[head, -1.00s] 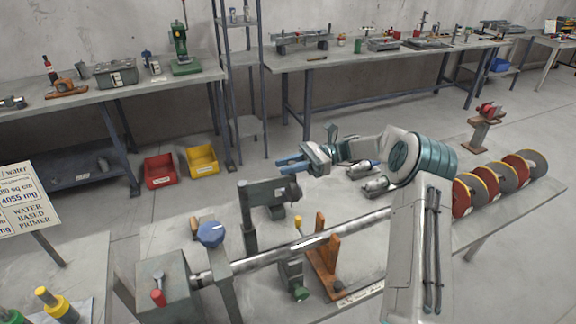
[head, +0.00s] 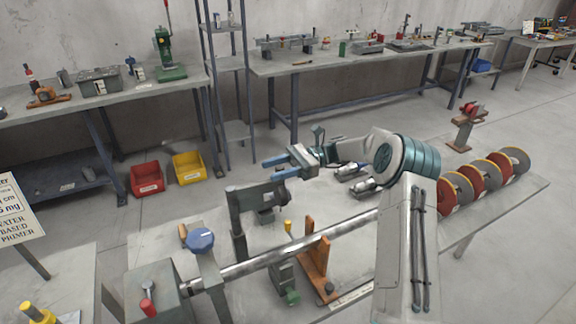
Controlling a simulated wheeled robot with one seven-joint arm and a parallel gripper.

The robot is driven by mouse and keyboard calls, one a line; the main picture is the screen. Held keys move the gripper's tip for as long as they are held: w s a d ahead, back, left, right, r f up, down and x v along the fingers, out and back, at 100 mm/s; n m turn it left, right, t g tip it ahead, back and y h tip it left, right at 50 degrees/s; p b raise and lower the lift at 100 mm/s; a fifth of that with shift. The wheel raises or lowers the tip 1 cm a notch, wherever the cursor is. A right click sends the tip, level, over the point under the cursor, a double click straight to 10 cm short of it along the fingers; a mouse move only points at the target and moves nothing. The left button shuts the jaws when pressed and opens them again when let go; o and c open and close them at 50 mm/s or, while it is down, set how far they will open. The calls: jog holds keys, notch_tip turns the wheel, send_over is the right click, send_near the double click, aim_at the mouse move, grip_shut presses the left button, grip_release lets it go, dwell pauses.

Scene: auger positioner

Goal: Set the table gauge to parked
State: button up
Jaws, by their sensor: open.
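My gripper (head: 269,170) is open and empty, its two blue fingers pointing left. It shows just above the right part of a dark grey bracket (head: 237,222) with an upright post and a horizontal arm. This bracket may be the table gauge; no label on it can be read. It stands on the front bench behind a long steel shaft (head: 300,245). I cannot tell whether the fingers touch it. A yellow-tipped lever (head: 288,227) and an orange-brown V-shaped stand (head: 318,255) are nearer the shaft's middle.
A blue knob (head: 200,240) and a red-tipped lever (head: 148,307) sit at the shaft's left end. Grinding discs (head: 482,176) stand at the right. Metal cylinders (head: 362,187) lie behind the arm. A red bin (head: 147,180) and a yellow bin (head: 188,169) are on the floor.

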jog(key=b+v, duration=0.2)
jog(key=v, duration=1.1)
jog(key=shift+d, duration=0.2)
